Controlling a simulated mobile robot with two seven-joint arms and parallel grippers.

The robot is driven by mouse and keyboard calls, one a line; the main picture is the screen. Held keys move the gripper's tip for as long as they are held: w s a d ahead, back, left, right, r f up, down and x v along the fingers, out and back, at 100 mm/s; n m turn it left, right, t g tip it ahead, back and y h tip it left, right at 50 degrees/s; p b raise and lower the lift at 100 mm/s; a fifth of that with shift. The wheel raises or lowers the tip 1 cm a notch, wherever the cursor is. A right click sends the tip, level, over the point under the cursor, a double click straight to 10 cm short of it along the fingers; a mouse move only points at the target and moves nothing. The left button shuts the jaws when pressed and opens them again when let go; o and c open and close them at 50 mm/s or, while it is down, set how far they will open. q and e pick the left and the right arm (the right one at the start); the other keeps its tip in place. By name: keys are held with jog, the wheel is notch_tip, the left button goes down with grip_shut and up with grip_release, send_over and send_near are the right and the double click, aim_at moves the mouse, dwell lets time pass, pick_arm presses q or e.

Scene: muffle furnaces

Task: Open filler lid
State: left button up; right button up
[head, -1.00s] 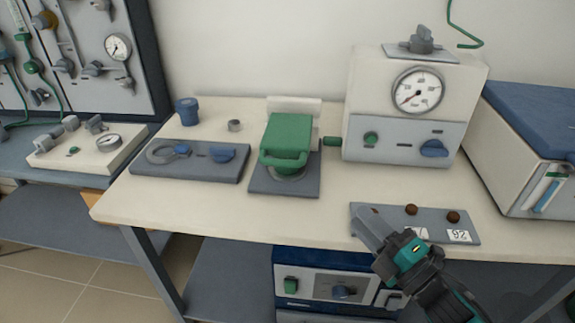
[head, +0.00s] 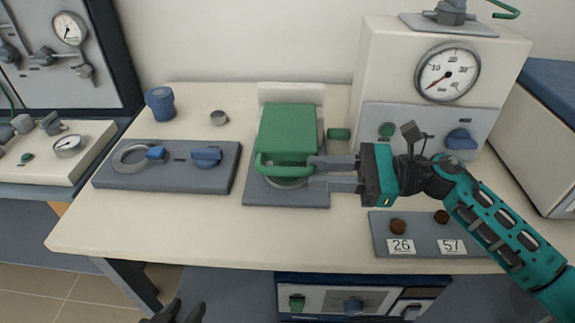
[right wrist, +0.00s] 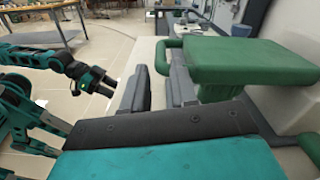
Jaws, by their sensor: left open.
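The filler lid (head: 287,127) is a green block with a green bar handle (head: 275,171) along its front. It lies closed over a round grey filler on a grey base plate (head: 262,198). My right gripper (head: 314,173) comes in from the right, its fingers apart at the handle's right end. In the right wrist view, the lid (right wrist: 245,58) is on the right, and the handle end (right wrist: 162,55) shows between the open fingertips (right wrist: 160,70), with gaps beside it. My left gripper (head: 174,313) is open and empty at the bottom edge, below the table.
A panel with a grey ring and blue knobs (head: 184,180) lies left of the lid. A gauge box (head: 428,128) stands right. A plate with brown knobs (head: 425,243) lies front right.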

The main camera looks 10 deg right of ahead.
aim_at(288, 168)
jog(key=a, duration=0.3)
jog(key=w+a, duration=0.1)
jog(key=a, duration=0.2)
jog(key=shift+w+a+p, duration=0.15)
jog(key=shift+p, duration=0.2)
grip_shut()
